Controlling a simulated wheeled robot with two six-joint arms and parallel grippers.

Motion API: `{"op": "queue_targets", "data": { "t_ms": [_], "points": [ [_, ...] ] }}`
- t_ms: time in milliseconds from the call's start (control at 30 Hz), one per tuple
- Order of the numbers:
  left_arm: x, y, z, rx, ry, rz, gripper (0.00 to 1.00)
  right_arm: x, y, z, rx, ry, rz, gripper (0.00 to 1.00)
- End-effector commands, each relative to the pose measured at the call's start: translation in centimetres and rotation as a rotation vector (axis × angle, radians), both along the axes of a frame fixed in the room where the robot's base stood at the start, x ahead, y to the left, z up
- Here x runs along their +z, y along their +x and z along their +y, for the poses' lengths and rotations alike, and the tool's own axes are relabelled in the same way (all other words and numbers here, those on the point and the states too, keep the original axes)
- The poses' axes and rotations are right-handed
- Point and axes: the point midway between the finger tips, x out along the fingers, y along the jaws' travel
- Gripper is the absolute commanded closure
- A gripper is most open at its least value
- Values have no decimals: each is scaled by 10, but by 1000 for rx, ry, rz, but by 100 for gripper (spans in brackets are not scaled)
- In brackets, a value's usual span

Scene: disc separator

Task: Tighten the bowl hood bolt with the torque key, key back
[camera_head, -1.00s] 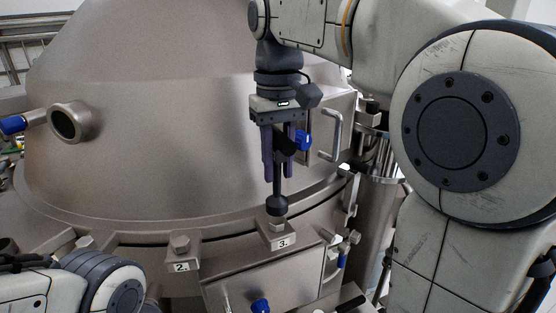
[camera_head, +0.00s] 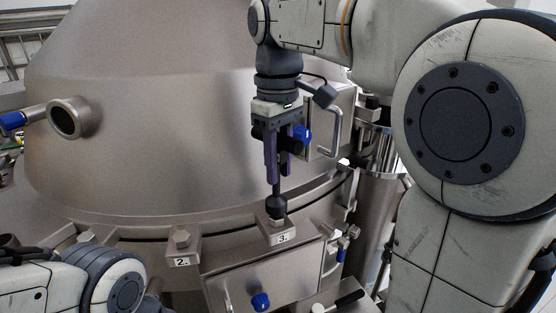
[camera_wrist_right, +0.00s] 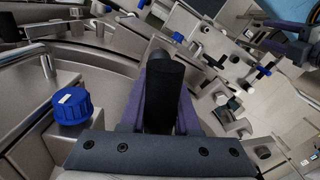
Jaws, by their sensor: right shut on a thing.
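My right gripper (camera_head: 272,172) points down in front of the bowl hood (camera_head: 160,130), its purple fingers shut on the torque key (camera_head: 277,206). The key hangs upright, its dark shaft ending in a round black socket at the head of the bolt marked 3 (camera_head: 277,225). The socket looks touching or seated on the bolt top; its exact fit is hidden. In the right wrist view the black key handle (camera_wrist_right: 164,95) lies between the purple fingers. The bolt marked 2 (camera_head: 181,241) stands to the left with nothing on it. My left gripper is out of view.
A bar handle (camera_head: 331,133) and a steel column (camera_head: 375,180) stand right of the key. A box with a blue knob (camera_head: 261,301) is below bolt 3. A blue cap (camera_wrist_right: 72,107) sits near the gripper in the right wrist view. A pipe port (camera_head: 66,120) juts out at left.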

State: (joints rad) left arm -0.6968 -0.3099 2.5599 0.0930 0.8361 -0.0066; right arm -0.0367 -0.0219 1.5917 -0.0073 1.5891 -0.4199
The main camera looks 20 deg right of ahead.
Motion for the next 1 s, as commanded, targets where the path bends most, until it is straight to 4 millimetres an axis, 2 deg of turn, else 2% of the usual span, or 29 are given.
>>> {"op": "queue_targets", "data": {
  "t_ms": [200,333,1000],
  "points": [
    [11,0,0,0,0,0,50,2,1,-2,331,-1,0,100],
    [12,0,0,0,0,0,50,1,1,-3,452,0,-1,100],
    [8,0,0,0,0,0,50,-5,1,-3,478,0,-1,100]
  ]
}}
